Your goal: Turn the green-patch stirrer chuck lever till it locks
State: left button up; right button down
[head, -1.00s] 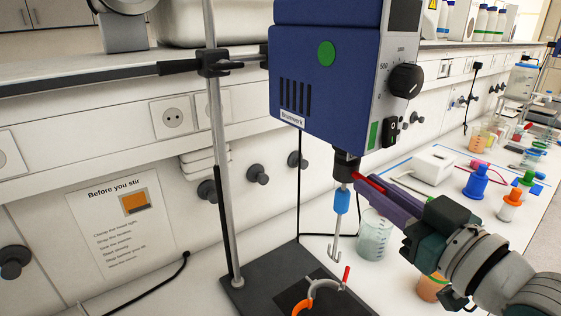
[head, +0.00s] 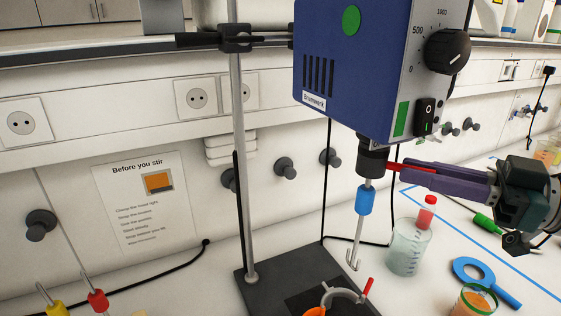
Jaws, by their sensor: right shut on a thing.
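The overhead stirrer (head: 340,70) is a blue box with a round green patch (head: 351,20), clamped to an upright rod. Its black chuck (head: 372,158) hangs below the box. The red chuck lever (head: 397,167) sticks out to the right of the chuck. My right gripper (head: 412,172) reaches in from the right, its purple fingers shut on the lever's outer part. The fingers hide the lever's end. A stirring shaft with a blue sleeve (head: 365,200) hangs from the chuck and ends in a hook. My left gripper is not in view.
A glass beaker (head: 408,250) stands right of the shaft, with a red-capped bottle (head: 427,212) behind it. A blue ring-shaped tool (head: 474,270) and an orange-filled beaker (head: 474,300) lie to the front right. The stand's dark base (head: 265,290) and rod (head: 243,170) are on the left.

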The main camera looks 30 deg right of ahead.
jog(key=shift+w+d+n+g+y+b, duration=0.1)
jog(key=shift+d+n+g+y+b, duration=0.15)
jog(key=shift+n+y+b, duration=0.2)
jog(key=c, duration=0.9)
grip_release()
jog(key=shift+o, duration=0.2)
jog(key=v, duration=0.9)
jog(key=shift+s+d, duration=0.3)
